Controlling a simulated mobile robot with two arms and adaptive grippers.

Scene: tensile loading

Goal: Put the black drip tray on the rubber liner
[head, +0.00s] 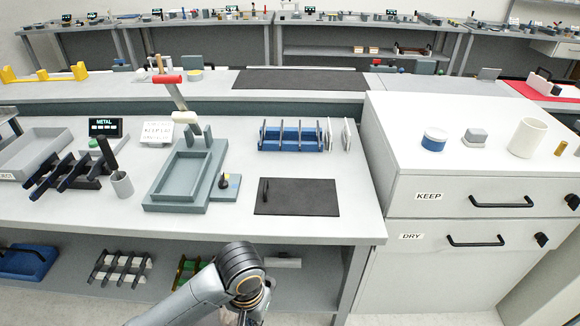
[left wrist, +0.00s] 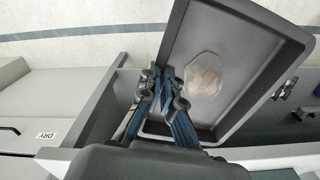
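The black drip tray (left wrist: 255,75) fills the right of the left wrist view, tilted in the picture, with a pale patch on its floor. My left gripper (left wrist: 166,88) is at the tray's near side wall, one finger on each side, and appears shut on it. In the head view only part of my left arm shows at the bottom; the gripper and the tray are hidden there. A flat black mat, likely the rubber liner (head: 310,197), lies on the near bench with a small dark bar on its left part. My right gripper is in neither view.
A blue rack (head: 290,140) stands behind the mat. A grey-green press-like fixture (head: 185,172) with a red-handled lever stands left of it. A white drawer cabinet (head: 455,205) is to the right. Racks (head: 120,266) sit on the lower shelf. Another dark mat (head: 287,81) lies farther back.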

